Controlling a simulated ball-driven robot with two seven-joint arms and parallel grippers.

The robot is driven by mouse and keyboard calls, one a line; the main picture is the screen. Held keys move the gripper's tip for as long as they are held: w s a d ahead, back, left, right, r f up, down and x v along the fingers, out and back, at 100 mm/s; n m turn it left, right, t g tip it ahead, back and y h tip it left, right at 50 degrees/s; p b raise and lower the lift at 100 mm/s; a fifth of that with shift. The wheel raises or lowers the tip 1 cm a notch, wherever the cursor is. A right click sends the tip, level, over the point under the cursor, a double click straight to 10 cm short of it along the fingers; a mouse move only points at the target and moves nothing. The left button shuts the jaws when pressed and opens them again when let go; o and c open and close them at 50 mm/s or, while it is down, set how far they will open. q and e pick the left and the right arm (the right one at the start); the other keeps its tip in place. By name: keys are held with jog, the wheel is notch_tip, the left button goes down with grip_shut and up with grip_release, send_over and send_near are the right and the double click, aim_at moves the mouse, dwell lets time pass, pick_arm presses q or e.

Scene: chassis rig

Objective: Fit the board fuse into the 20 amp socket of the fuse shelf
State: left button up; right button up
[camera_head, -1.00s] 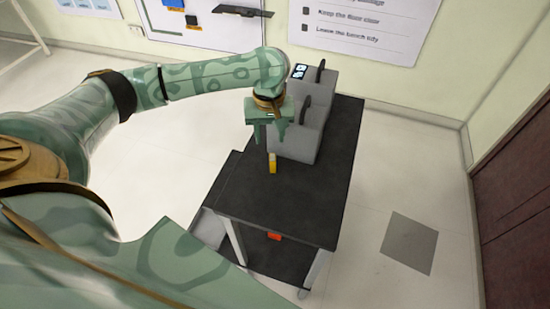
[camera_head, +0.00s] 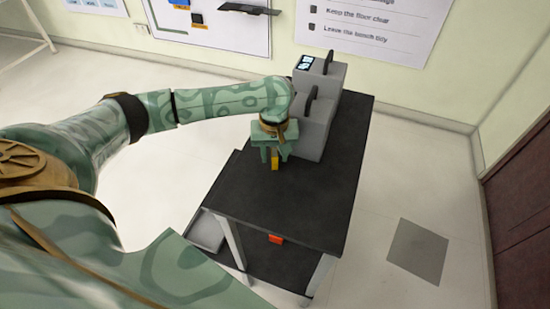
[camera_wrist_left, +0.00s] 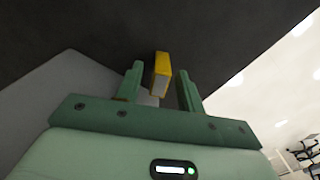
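The board fuse is a small yellow block with a pale face, standing on the dark tabletop in the head view (camera_head: 275,163). It also shows in the left wrist view (camera_wrist_left: 162,66). My left gripper (camera_head: 275,163) is open and low over it, with one finger on each side. In the left wrist view a gap shows between the fuse and each finger of the gripper (camera_wrist_left: 160,88). A grey stepped unit (camera_head: 313,136) with dark upright handles stands behind the gripper. I cannot tell whether it is the fuse shelf, and no 20 amp socket can be made out. My right gripper is out of view.
The dark table (camera_head: 290,215) is clear in front of the fuse and to its right. An orange-red item (camera_head: 276,239) shows below its front edge. A board (camera_head: 225,25) with small parts and a dark ledge are on the wall behind.

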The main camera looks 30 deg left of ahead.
pick_arm(q)
grip_shut()
